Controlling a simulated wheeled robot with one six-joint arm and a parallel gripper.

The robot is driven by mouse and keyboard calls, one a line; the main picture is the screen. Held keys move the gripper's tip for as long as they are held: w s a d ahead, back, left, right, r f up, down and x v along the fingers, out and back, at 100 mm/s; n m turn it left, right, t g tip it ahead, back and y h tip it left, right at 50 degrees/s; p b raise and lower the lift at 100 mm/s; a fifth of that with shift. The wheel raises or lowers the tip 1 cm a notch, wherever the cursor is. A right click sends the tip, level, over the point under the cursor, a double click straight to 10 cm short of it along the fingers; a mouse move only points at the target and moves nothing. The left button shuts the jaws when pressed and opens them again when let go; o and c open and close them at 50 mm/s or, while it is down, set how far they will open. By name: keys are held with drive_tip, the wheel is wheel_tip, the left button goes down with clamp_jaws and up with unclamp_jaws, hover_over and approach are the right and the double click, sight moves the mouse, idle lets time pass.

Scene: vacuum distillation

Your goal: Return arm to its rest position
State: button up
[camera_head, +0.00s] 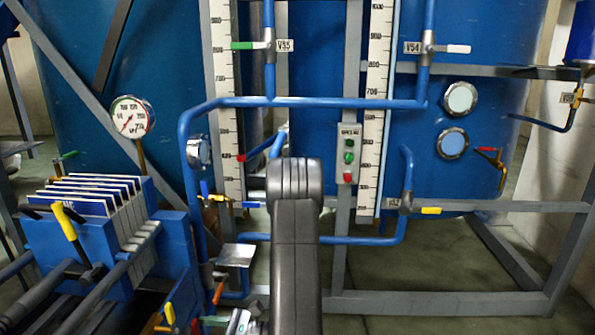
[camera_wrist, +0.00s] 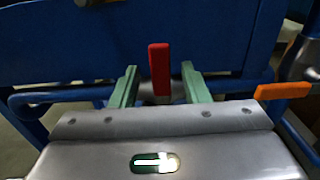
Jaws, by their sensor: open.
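My gripper (camera_wrist: 160,84) shows in the wrist view as two green fingers spread apart. They stand on either side of an upright red valve handle (camera_wrist: 159,68), with gaps between the handle and each finger. The fingers are not closed on it. Whether the handle is between the fingers or just beyond them in depth I cannot tell. In the head view my dark arm rises in the lower middle, and my gripper cannot be clearly made out there.
An orange handle (camera_wrist: 282,90) is close right of the fingers, with blue pipe behind. In the head view, blue pipes (camera_head: 340,102), a control box (camera_head: 348,153), a gauge (camera_head: 131,117) and a filter press (camera_head: 110,215) surround my arm. Open floor (camera_head: 440,260) lies at right.

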drive_tip(key=d+p, duration=0.3)
drive_tip(key=d, duration=0.8)
drive_tip(key=a+b, duration=0.4)
drive_tip(key=a, duration=0.9)
drive_tip(key=shift+a+r, duration=0.15)
drive_tip(key=shift+a, duration=0.15)
drive_tip(key=shift+w+d+m+p, duration=0.1)
drive_tip(key=shift+w+m+p, duration=0.5)
drive_tip(key=shift+m, duration=0.2)
